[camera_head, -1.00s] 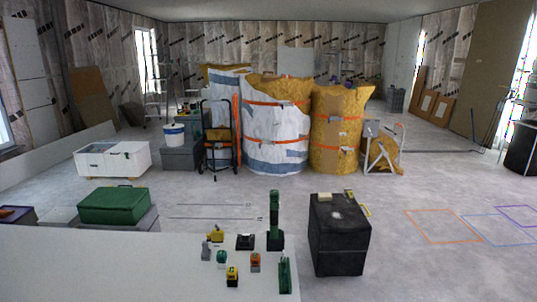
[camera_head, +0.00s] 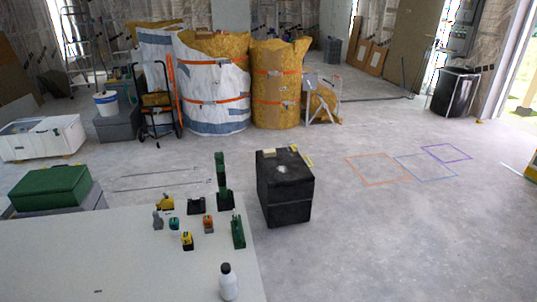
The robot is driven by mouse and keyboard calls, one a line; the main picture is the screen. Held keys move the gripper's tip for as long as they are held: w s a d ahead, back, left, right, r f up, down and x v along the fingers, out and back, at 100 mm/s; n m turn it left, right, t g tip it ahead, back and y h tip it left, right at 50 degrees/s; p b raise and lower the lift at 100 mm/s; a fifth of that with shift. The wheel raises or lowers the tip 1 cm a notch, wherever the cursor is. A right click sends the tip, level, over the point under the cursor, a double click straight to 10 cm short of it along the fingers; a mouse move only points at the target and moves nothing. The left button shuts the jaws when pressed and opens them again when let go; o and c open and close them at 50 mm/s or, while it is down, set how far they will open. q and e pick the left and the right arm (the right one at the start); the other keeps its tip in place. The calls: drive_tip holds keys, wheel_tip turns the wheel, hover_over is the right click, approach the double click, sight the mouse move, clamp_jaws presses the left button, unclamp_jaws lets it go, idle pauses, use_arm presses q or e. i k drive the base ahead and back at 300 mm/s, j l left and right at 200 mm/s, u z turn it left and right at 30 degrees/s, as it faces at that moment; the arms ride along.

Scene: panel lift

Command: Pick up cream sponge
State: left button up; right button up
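A small cream block (camera_head: 269,153), which looks like the cream sponge, lies on the top left of a black box (camera_head: 284,200) standing on the floor right of the white table. A thin yellow item (camera_head: 301,156) lies along the right side of the box's top, and a pale patch shows near its middle. Neither of my grippers is in view.
The white table (camera_head: 110,255) holds several small tools, a green upright tool (camera_head: 222,180) and a white bottle (camera_head: 228,283). A green case (camera_head: 48,187) is at left. Floor right of the box is clear, with coloured outlines (camera_head: 378,168).

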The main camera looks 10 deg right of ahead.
sight(271, 152)
drive_tip(key=z, duration=0.45)
drive_tip(key=i+l+z, duration=0.1)
drive_tip(key=l, duration=0.3)
drive_tip(key=i+l, duration=0.1)
drive_tip(key=l, duration=0.25)
drive_tip(key=i+l+z, duration=0.15)
drive_tip(key=l, duration=0.6)
drive_tip(key=i+l, duration=0.3)
drive_tip(key=i, duration=0.2)
drive_tip(key=i+l+z, duration=0.1)
drive_tip(key=i+l, duration=0.15)
drive_tip(key=i, duration=0.3)
drive_tip(key=i+l, duration=0.25)
drive_tip(key=i, duration=0.25)
drive_tip(key=i+l, duration=0.1)
drive_tip(key=i, duration=1.45)
drive_tip(key=i+u, duration=0.25)
drive_tip(key=u, duration=0.2)
drive_tip(key=i+l+u, duration=0.1)
drive_tip(key=i+u, duration=0.15)
drive_tip(key=u, duration=0.2)
drive_tip(key=i+l+u, duration=0.15)
drive_tip(key=u, duration=0.3)
drive_tip(key=i+l+u, duration=0.25)
drive_tip(key=u, duration=0.2)
